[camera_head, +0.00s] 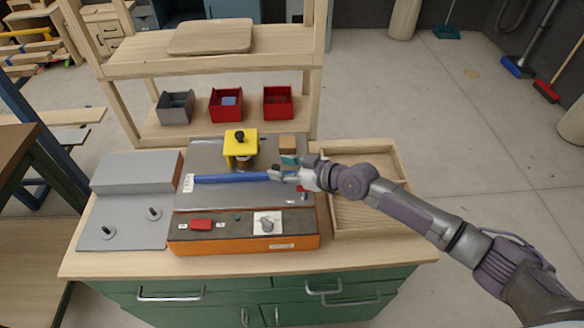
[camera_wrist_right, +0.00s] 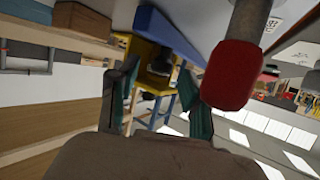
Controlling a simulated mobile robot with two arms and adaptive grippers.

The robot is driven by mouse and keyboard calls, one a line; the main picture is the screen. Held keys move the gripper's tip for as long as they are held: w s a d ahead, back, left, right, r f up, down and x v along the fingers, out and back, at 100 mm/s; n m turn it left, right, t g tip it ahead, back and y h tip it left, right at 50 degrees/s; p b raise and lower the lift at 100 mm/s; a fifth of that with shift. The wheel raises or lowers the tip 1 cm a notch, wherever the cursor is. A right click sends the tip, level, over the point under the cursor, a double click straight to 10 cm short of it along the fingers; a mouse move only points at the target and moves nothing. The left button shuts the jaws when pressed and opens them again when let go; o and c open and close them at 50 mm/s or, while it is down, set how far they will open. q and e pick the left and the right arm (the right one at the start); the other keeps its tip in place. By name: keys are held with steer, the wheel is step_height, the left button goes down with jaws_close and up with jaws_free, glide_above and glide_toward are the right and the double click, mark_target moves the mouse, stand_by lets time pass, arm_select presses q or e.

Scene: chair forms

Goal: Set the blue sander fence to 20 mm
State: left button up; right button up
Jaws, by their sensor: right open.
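The blue fence (camera_head: 232,178) is a long bar lying across the grey sander top, with a white label plate (camera_head: 188,183) at its left end. In the right wrist view the fence (camera_wrist_right: 165,35) crosses beyond the fingers. My right gripper (camera_head: 284,168) is at the fence's right end, open, with teal fingertips; whether it touches is unclear. In the wrist view nothing is clearly held between its fingers (camera_wrist_right: 158,90). A red-tipped grey rod (camera_wrist_right: 230,75) looms close beside one finger; a small red part (camera_head: 303,188) shows below the gripper. My left gripper is out of view.
A yellow guard (camera_head: 240,143) with a black knob stands behind the fence. A wooden block (camera_head: 287,143) sits behind the gripper. The orange-edged control panel (camera_head: 245,243) has a dial (camera_head: 267,223) and red switch (camera_head: 201,224). An empty wooden tray (camera_head: 375,213) lies right.

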steer(key=v, duration=1.1)
steer(key=shift+s+d, duration=0.3)
steer(key=shift+n+g, duration=0.3)
steer(key=shift+g, duration=0.6)
steer(key=s+a+f, duration=0.1)
steer(key=s+a, duration=0.1)
steer(key=s+a+f, duration=0.1)
steer(key=s+a, duration=0.1)
steer(key=s, duration=0.1)
steer(key=s+a+f, duration=0.1)
steer(key=s+a, duration=0.1)
steer(key=shift+s, duration=0.4)
steer(key=s+d+f+m+g+h, duration=0.1)
steer(key=s+d+f+m+h, duration=0.35)
steer(key=s+d, duration=0.45)
steer(key=s+d+f+m+g+h, duration=0.25)
steer(key=s+d+m+h, duration=0.3)
steer(key=s+d, duration=0.35)
step_height(320, 180, down, 28)
steer(key=s+a, duration=0.1)
steer(key=s, duration=0.2)
steer(key=s+d+f+n+g, duration=0.1)
steer(key=s+d+f, duration=0.1)
steer(key=s+f, duration=1.2)
steer(key=shift+s+d+f+h, duration=0.25)
steer(key=shift+s+h, duration=0.15)
steer(key=shift+s, duration=0.5)
